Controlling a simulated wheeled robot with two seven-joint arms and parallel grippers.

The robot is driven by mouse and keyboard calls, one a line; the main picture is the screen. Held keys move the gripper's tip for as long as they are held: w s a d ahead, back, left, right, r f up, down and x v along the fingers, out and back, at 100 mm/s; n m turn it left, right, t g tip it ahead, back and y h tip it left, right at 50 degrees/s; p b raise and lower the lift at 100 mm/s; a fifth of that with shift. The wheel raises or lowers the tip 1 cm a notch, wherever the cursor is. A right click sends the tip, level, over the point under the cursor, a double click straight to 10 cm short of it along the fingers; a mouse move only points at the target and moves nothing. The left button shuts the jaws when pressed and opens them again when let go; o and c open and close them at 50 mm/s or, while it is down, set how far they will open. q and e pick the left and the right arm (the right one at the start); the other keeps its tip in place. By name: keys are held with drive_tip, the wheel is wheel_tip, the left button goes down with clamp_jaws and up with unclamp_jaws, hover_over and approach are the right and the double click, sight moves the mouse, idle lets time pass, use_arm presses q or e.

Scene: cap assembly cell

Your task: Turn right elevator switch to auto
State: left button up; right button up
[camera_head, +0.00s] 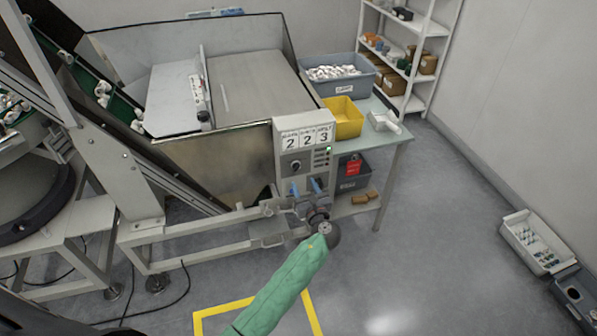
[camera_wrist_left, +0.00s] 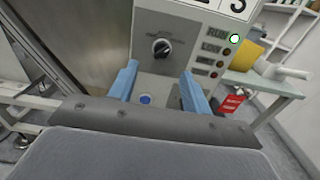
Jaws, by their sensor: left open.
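The elevator switch (camera_head: 295,165) is a small black rotary knob on the grey control panel (camera_head: 320,148) at the front of the elevator hopper. In the left wrist view the knob (camera_wrist_left: 161,47) has a pale mark, with lettering around it too small to read, so I cannot tell its setting. My left gripper (camera_head: 305,186) has blue fingers and is just below the knob in the head view. It is open and empty, its fingers (camera_wrist_left: 159,72) apart on either side below the knob, not gripping it. My right gripper is not in view.
A green lamp (camera_wrist_left: 234,39) beside RUN is lit. A blue button (camera_wrist_left: 145,99) sits below the knob. A red tag (camera_wrist_left: 231,104) hangs right of the panel. A table (camera_head: 395,150) with a yellow bin (camera_head: 343,118) and grey bin (camera_head: 340,88) stands to the right.

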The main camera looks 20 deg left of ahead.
sight(298, 169)
use_arm(q)
drive_tip(key=w+a, duration=0.1)
drive_tip(key=w+a+m+p, duration=0.1)
drive_tip(key=w, duration=0.1)
drive_tip(key=w+a+m+p, duration=0.1)
drive_tip(key=w, duration=0.1)
drive_tip(key=shift+w+a+r, duration=0.1)
drive_tip(key=shift+w+a, duration=0.05)
drive_tip(key=shift+x, duration=0.8)
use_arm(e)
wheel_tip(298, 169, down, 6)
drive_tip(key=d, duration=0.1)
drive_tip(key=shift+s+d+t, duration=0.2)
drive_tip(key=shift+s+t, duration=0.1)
use_arm(q)
drive_tip(key=c, duration=1)
